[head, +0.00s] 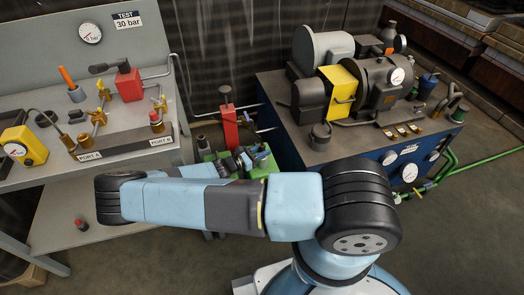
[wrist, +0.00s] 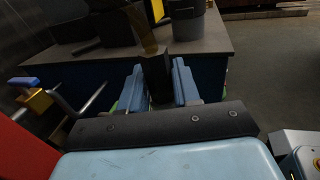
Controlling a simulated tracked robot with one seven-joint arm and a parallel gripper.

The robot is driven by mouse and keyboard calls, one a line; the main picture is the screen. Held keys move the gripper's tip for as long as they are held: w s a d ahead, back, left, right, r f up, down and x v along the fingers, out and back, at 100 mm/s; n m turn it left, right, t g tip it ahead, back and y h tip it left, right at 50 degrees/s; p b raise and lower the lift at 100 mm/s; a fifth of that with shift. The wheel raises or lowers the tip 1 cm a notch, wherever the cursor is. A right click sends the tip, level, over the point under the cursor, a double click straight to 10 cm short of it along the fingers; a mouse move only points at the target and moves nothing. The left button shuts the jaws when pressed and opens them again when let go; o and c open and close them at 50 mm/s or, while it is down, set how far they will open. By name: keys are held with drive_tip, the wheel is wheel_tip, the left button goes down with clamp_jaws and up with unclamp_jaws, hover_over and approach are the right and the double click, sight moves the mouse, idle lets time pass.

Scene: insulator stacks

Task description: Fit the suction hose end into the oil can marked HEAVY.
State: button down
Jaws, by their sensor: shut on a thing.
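My gripper shows in the wrist view (wrist: 160,84) with two blue fingers closed on the sides of a dark, upright, block-like piece (wrist: 155,68). Whether this piece is the suction hose end I cannot tell. In the head view my gripper (head: 258,157) is small, behind my own arm, near the red pump (head: 229,128) and its green base. What it holds is not clear there. No can with a readable HEAVY mark shows in either view; my arm hides part of the floor.
A blue power unit (head: 283,135) with motors, a yellow block (head: 341,88) and gauges stands at the right; green hoses (head: 482,160) run from it. A grey test bench (head: 155,160) with fittings stands at the left. Open floor (head: 460,230) lies at the lower right.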

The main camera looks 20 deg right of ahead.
drive_tip(key=shift+f, duration=0.3)
drive_tip(key=c, duration=0.7)
unclamp_jaws()
drive_tip(key=shift+c, duration=0.2)
drive_tip(key=shift+r, duration=0.6)
drive_tip(key=s+r, duration=1.1)
drive_tip(key=s, duration=0.3)
drive_tip(key=shift+r, duration=0.35)
drive_tip(key=shift+d, duration=0.1)
